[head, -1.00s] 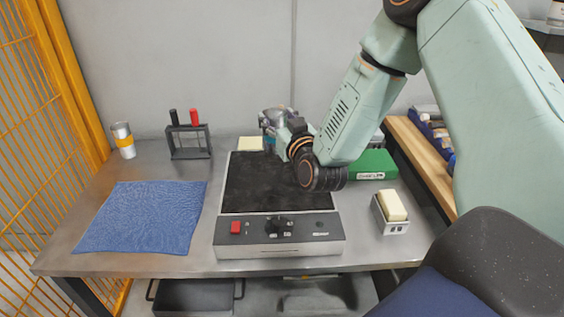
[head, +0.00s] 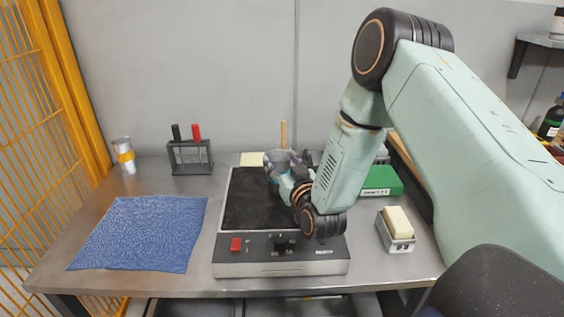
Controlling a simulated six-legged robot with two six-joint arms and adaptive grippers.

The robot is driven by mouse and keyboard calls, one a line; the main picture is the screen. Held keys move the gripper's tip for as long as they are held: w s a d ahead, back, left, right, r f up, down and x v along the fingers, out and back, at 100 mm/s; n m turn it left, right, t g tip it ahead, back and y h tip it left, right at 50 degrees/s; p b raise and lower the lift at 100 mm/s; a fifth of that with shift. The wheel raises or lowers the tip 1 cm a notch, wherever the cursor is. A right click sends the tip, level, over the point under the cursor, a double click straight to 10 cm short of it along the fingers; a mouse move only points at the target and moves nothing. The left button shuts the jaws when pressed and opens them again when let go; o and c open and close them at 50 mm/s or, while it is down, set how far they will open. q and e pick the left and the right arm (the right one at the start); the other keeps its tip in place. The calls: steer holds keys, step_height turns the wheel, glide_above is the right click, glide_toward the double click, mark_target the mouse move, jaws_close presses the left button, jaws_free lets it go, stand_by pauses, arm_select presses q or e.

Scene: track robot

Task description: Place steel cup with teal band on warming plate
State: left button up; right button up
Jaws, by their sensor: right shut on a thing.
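The warming plate (head: 247,205) has a black top and a grey front panel with a red switch and a dark knob. My right gripper (head: 284,172) is over the plate's back right part, shut on a grey, cup-like thing with a hint of teal, apparently the steel cup with teal band (head: 277,158). The fingers and wrist hide much of it. I cannot tell whether it touches the plate. My left gripper is not in view.
A steel cup with orange band (head: 124,155) stands at the back left near a rack (head: 190,156) with black and red handles. A blue cloth (head: 140,233) lies left. A green box (head: 381,181) and a sponge holder (head: 397,239) are at right.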

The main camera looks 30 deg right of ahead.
steer(key=shift+a+f, duration=0.1)
steer(key=o, duration=0.8)
steer(key=shift+c, duration=0.2)
steer(key=o, duration=0.3)
steer(key=shift+w+f, duration=0.1)
steer(key=shift+f, duration=0.05)
steer(key=shift+o, duration=0.2)
steer(key=shift+r, duration=0.2)
steer(key=shift+s+r, duration=0.15)
steer(key=shift+s, duration=0.25)
steer(key=p+v, duration=0.1)
steer(key=v, duration=1)
steer(key=shift+s+p, duration=0.2)
steer(key=shift+p, duration=0.1)
